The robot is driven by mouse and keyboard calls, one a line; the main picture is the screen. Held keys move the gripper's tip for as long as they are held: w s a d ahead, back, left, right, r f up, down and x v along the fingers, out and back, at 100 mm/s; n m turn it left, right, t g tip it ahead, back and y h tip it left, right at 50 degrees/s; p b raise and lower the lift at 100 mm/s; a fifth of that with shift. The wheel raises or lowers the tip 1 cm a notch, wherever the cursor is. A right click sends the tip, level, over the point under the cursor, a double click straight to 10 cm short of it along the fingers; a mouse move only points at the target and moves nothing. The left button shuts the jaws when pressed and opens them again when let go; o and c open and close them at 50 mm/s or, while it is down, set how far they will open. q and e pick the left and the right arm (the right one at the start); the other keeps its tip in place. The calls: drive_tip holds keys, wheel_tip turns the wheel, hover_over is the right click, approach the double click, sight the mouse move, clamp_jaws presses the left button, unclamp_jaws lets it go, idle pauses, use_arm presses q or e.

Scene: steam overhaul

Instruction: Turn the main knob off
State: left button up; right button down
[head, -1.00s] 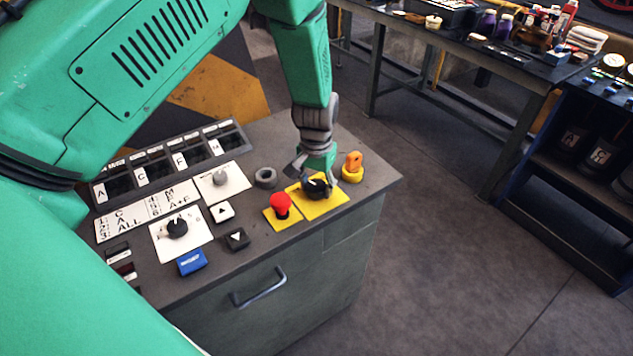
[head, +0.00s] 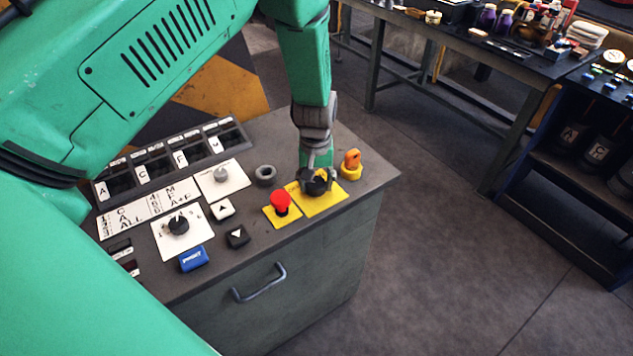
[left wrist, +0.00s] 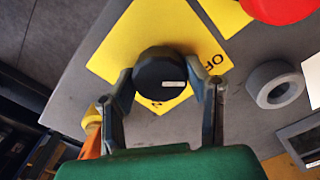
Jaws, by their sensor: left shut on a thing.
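The main knob (head: 317,187) is black and round and sits on a yellow plate (head: 325,204) near the right end of the console. My left gripper (head: 317,178) points down over it and is shut on it. In the left wrist view the knob (left wrist: 158,72) sits between the two fingers of the gripper (left wrist: 168,86). A short white mark on the knob points right in that view. Lettering that reads "OF", partly hidden by a finger, is on the plate (left wrist: 150,22) to the right of the knob. My right gripper is not in view.
A red mushroom button (head: 281,201) on its own yellow plate is just left of the knob. A grey ring (head: 265,174), a blue button (head: 193,258) and another black knob (head: 178,225) are on the console.

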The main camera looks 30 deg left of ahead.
sight(316, 181)
use_arm(q)
drive_tip(key=shift+w+a+r, duration=0.1)
drive_tip(key=shift+w+r, duration=0.1)
drive_tip(key=shift+w, duration=0.15)
drive_tip(key=o, duration=1.1)
drive_tip(key=shift+o, duration=0.2)
drive_tip(key=shift+f, duration=0.15)
drive_tip(key=shift+s, duration=0.1)
wheel_tip(316, 181, up, 12)
drive_tip(key=shift+f, duration=0.15)
